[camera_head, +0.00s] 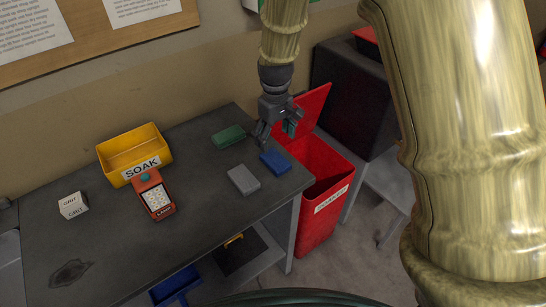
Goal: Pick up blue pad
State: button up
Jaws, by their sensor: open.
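The blue pad (274,163) is a small flat block lying on the dark grey table (110,237), close to its right edge. My gripper (277,137) hangs from my arm at the back right of the table, with its fingers apart and nothing seen between them. In the picture it is just above the blue pad, apart from it. Its exact height over the table is hard to tell.
A green pad (228,137) and a grey pad (243,179) lie left of the blue pad. A yellow SOAK bin (118,173), an orange device (156,198) and a white box (72,206) stand further left. A red open-lidded bin (322,220) stands beside the table's right edge.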

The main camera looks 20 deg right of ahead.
aim_at(276, 159)
jog(key=f, duration=0.3)
jog(key=shift+s+d+p, duration=0.15)
jog(key=shift+d+p, duration=0.2)
jog(key=shift+d, duration=0.05)
jog(key=shift+f, duration=0.3)
jog(key=shift+a+f, duration=0.1)
jog(key=shift+f, duration=0.2)
jog(key=f, duration=0.1)
jog(key=f+p, duration=0.2)
jog(key=shift+a+f, duration=0.1)
jog(key=shift+a, duration=0.15)
jog(key=shift+f, duration=0.85)
jog(key=c, duration=0.9)
